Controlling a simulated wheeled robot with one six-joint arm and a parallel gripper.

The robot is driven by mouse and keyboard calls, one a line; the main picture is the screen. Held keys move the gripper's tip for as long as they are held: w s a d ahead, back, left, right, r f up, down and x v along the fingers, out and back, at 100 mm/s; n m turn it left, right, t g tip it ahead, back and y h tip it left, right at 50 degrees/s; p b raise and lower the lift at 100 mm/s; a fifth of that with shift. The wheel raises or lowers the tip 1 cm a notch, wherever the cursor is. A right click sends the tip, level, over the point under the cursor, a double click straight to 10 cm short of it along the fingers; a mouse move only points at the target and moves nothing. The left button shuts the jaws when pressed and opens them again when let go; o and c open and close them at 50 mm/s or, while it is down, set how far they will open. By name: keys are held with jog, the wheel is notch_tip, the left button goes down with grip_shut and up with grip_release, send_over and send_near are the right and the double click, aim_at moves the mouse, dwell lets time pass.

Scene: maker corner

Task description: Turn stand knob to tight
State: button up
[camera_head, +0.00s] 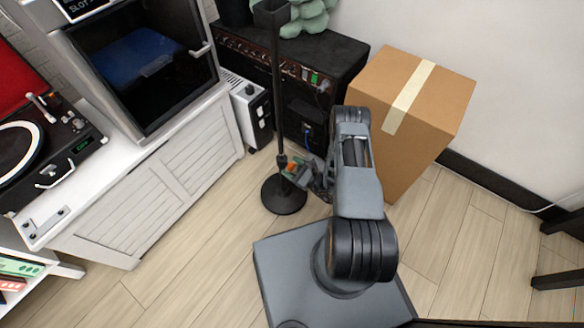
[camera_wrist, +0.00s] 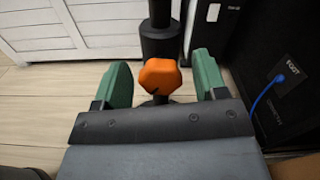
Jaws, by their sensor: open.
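The stand is a dark pole (camera_head: 277,100) on a round black base (camera_head: 284,195), upright on the floor. Its orange knob (camera_head: 291,166) sits low on the pole, beside my gripper (camera_head: 298,170). In the wrist view the orange knob (camera_wrist: 160,77) is faceted, with a small dark mark on its lower edge. My gripper (camera_wrist: 163,82) has its two green fingers spread, one on each side of the knob, with a gap on both sides. The pole's thicker collar (camera_wrist: 160,42) shows just behind the knob. The stand's base is hidden in the wrist view.
A black amplifier (camera_head: 290,70) stands behind the stand, with a blue cable (camera_wrist: 262,98) plugged in. A cardboard box (camera_head: 440,95) is at the right. A white heater (camera_head: 250,112) and white cabinet (camera_head: 150,200) are at the left. Floor left of my base is clear.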

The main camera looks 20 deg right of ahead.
jog(key=shift+w+a, duration=0.1)
jog(key=c, duration=0.9)
jog(key=shift+c, duration=0.2)
